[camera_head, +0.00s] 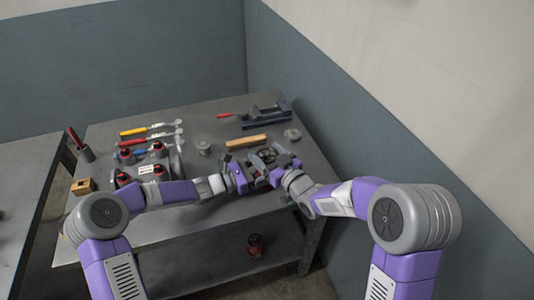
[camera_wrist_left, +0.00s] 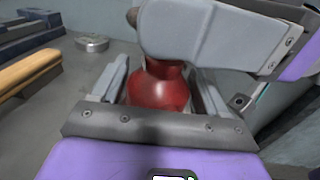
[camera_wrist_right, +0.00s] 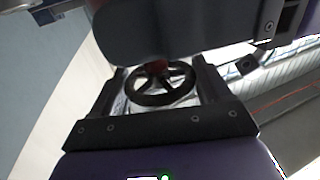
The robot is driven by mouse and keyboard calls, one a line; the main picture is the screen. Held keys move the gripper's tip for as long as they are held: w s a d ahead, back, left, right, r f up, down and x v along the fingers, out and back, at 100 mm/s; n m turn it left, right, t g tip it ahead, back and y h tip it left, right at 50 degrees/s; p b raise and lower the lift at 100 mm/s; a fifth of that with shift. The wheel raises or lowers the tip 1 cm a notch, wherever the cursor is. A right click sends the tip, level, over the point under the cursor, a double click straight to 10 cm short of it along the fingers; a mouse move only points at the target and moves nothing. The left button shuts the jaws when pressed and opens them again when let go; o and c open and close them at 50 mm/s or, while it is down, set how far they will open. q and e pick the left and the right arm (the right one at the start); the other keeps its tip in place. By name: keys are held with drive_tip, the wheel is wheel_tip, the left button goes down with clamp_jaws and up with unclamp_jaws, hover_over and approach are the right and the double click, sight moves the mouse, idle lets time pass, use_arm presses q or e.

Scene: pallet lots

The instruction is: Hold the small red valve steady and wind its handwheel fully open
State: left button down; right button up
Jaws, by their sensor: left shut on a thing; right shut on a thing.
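The small red valve's rounded body (camera_wrist_left: 160,90) sits between the fingers of my left gripper (camera_head: 242,178), which is shut on it. Its dark spoked handwheel (camera_wrist_right: 160,84) sits between the fingers of my right gripper (camera_head: 278,172), which is shut on it. A bit of red shows behind the wheel's hub in the right wrist view. In the head view the two grippers meet over the bench's front right part and hide most of the valve. How far the wheel is turned cannot be told.
A wooden block (camera_head: 83,186) lies at the left edge. Another red item (camera_head: 255,245) is on the lower shelf. A wall stands at right.

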use_arm(q)
drive_tip(key=shift+s+d, duration=0.1)
use_arm(e)
drive_tip(key=n+g+y, duration=0.5)
drive_tip(key=shift+w+r+g, duration=0.1)
drive_tip(key=shift+w+g, duration=0.05)
drive_tip(key=shift+g, duration=0.25)
drive_tip(key=shift+n+g+y, duration=1)
drive_tip(key=shift+n+g, duration=0.6)
drive_tip(key=shift+g, duration=1.1)
drive_tip(key=o, duration=1)
drive_tip(key=shift+s, duration=0.2)
drive_tip(key=d, duration=0.4)
drive_tip(key=s+d, duration=0.1)
drive_tip(key=d, duration=0.3)
drive_tip(key=s+d, duration=0.1)
drive_tip(key=d, duration=0.2)
drive_tip(key=shift+s+d, duration=0.1)
drive_tip(key=shift+d, duration=0.3)
